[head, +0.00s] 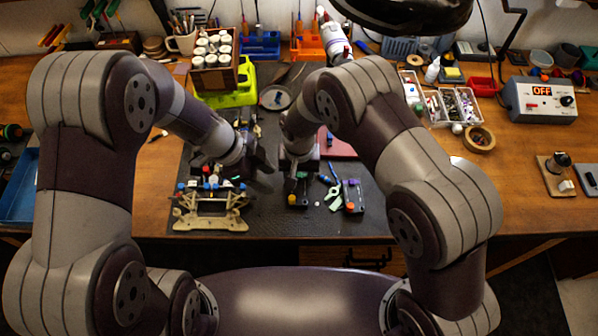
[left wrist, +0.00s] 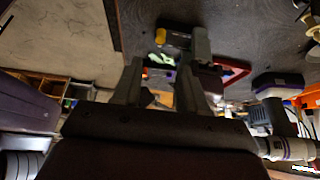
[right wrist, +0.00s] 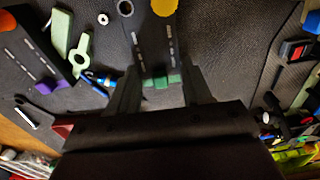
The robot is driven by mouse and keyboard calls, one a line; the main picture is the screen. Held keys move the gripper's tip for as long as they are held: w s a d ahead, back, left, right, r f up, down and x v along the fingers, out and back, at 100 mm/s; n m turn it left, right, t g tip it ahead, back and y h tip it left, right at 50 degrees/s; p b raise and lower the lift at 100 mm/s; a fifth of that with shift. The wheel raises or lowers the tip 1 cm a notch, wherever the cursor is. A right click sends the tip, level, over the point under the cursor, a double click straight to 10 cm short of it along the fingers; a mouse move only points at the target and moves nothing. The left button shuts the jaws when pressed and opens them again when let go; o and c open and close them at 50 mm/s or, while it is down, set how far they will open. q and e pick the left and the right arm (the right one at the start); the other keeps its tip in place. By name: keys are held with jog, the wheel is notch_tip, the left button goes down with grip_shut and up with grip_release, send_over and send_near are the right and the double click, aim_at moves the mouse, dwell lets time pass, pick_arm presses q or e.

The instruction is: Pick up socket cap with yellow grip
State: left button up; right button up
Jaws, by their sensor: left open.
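The socket cap with the yellow grip shows as a small yellow disc (head: 291,201) at the front end of a black holder on the mat. In the right wrist view the yellow grip (right wrist: 165,7) is at the top, beyond the fingertips. A yellow piece (left wrist: 178,39) also shows in the left wrist view. My right gripper (head: 300,180) is above the holder, its fingers apart on either side of the holder's green-capped end (right wrist: 160,82); any contact is unclear. My left gripper (head: 262,172) is open and empty, left of the holder, beside the car chassis.
A tan car chassis (head: 211,212) lies on the dark mat at left. A second black holder (head: 352,195) with purple and orange caps stands right of the first. A pale green tool (head: 334,196) and a blue-handled tool lie between them. Parts trays and boxes line the back.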

aim_at(292, 201)
jog(key=c, duration=0.4)
pick_arm(q)
jog(key=shift+o, duration=0.7)
jog(key=shift+w, duration=0.1)
pick_arm(e)
jog(key=shift+s, duration=0.1)
pick_arm(q)
jog(key=f+n, duration=0.2)
jog(key=n, duration=0.1)
jog(key=s+d+f+n+t, duration=0.1)
jog(key=f+n, duration=0.1)
jog(key=n, duration=0.2)
jog(key=d+f+n+t, duration=0.1)
jog(key=f+n, duration=0.1)
jog(key=n, duration=0.1)
jog(key=shift+s, duration=0.3)
pick_arm(e)
jog(key=shift+w, duration=0.2)
pick_arm(q)
jog(key=shift+x, duration=2.7)
pick_arm(e)
jog(key=shift+s, duration=0.1)
